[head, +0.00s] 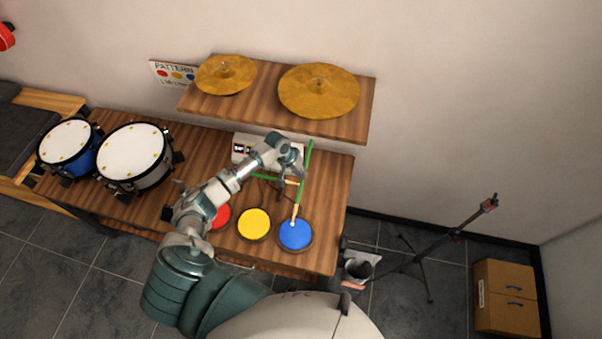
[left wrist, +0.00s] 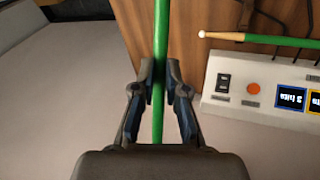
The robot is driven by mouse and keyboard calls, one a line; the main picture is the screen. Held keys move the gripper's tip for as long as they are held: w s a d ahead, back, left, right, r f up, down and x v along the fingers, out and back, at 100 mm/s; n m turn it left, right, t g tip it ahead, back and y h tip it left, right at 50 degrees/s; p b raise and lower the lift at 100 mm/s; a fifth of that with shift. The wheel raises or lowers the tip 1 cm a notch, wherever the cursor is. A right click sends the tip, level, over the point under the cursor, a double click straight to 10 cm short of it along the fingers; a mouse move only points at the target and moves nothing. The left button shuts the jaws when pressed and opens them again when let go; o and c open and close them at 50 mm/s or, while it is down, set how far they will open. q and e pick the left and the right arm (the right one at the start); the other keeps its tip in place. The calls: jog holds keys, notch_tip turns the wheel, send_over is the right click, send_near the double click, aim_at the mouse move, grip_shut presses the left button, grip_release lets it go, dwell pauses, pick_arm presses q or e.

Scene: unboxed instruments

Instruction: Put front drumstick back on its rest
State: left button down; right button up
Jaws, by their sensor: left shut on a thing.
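A green drumstick with a pale wooden end (head: 303,178) is held upright in the picture by my left gripper (head: 289,185). In the left wrist view the gripper (left wrist: 159,105) is shut on the green shaft (left wrist: 160,60), one finger on each side. In the head view its wooden tip is over the blue pad (head: 296,234); I cannot tell if it touches. A second green drumstick (head: 265,177) lies crosswise by the white module, and shows in the left wrist view (left wrist: 255,39). I cannot make out the rest clearly. My right gripper is not in view.
The white module (head: 240,150) stands behind the pads. Yellow (head: 254,223) and red (head: 221,215) pads sit left of the blue one. A shelf with cymbals (head: 318,91) overhangs the back. Drums (head: 133,155) stand left. A tripod stand (head: 425,262) is on the floor at right.

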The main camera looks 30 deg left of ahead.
pick_arm(q)
jog(key=s+a+f+n+t+y+b, duration=0.1)
jog(key=s+a+f+n+t+b, duration=0.25)
jog(key=a+n, duration=0.6)
jog(key=s+a+f+n+t+y, duration=0.1)
jog(key=s+a+f+n+t, duration=0.2)
jog(key=s+a+f+n, duration=0.5)
jog(key=shift+n, duration=0.45)
jog(key=w+a+f+b, duration=0.1)
jog(key=b, duration=0.1)
jog(key=w+a+f+b, duration=0.1)
jog(key=w+f+b, duration=0.1)
jog(key=b, duration=0.1)
jog(key=shift+a+f, duration=0.15)
jog(key=shift+a, duration=0.1)
jog(key=shift+f, duration=0.1)
jog(key=shift+f, duration=0.65)
